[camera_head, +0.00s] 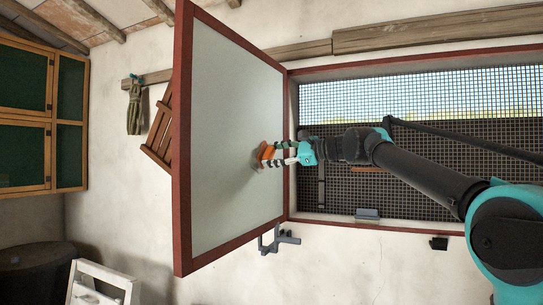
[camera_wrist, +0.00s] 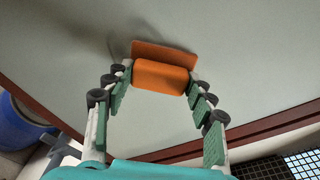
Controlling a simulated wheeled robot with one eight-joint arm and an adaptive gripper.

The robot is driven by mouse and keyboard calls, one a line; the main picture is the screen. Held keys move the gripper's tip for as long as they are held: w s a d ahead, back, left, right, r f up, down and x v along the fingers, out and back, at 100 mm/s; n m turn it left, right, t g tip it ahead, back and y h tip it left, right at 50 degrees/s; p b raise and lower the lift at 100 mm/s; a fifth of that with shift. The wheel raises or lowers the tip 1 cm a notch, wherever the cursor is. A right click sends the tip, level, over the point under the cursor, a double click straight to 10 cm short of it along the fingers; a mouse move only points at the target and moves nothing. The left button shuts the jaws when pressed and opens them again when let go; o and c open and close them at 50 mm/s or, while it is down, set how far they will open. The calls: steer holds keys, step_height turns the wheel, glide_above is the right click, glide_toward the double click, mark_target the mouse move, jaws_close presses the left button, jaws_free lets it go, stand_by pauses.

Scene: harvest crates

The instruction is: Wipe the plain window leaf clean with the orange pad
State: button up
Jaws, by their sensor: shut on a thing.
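The window leaf (camera_head: 225,100) is a pale grey-green pane in a dark red frame, swung open from the wall opening. It also fills most of the wrist view (camera_wrist: 250,50). My gripper (camera_head: 276,154) is in front of the pane's right part, at mid height. It is shut on the orange pad (camera_head: 266,152). In the wrist view the pad (camera_wrist: 161,76) sits between both fingertips, its flat orange-brown face at or against the pane. I cannot tell whether it touches fully. No distinct dirt shows on the pane; a soft shadow lies around the pad.
The window opening (camera_head: 400,140) behind my arm has a dark mesh grid. A grey latch (camera_head: 279,239) sits below the leaf's corner, and a bracket (camera_head: 367,214) lies on the sill. A green cabinet (camera_head: 40,115) stands at left. A blue barrel (camera_wrist: 14,125) shows in the wrist view.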

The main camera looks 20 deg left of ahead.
steer(key=w, duration=0.4)
steer(key=shift+w+d, duration=0.25)
steer(key=shift+w, duration=0.15)
steer(key=shift+d, duration=0.1)
steer(key=shift+s+d, duration=0.15)
steer(key=shift+d, duration=1.3)
steer(key=shift+s+d, duration=0.1)
steer(key=shift+d, duration=1.3)
steer(key=shift+d, duration=0.15)
steer(key=d, duration=0.2)
steer(key=shift+s+d, duration=0.15)
steer(key=shift+d, duration=0.2)
steer(key=shift+d+f, duration=0.1)
steer(key=shift+d, duration=0.05)
